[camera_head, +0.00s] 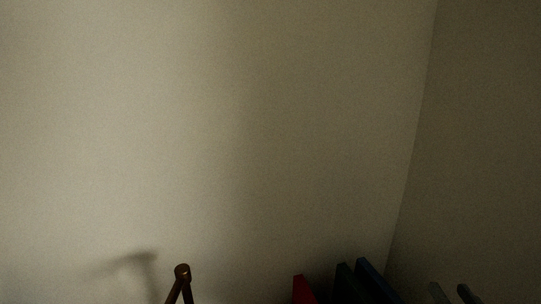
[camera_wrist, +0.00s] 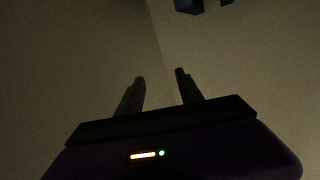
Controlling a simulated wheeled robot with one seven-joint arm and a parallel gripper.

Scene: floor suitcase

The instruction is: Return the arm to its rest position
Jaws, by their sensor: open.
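My gripper (camera_wrist: 160,75) shows in the wrist view with its two dark fingers spread apart. Nothing is between the fingers, and bare wall lies behind them. The arm's full pose is not visible in either view.
Pale walls meet in a corner at the right of the head view. Along its bottom edge are a brown pointed frame (camera_head: 182,274), a red upright thing (camera_head: 303,291), dark blue ones (camera_head: 371,277) and two grey narrow shapes (camera_head: 438,293). A blue block (camera_wrist: 188,5) tops the wrist view.

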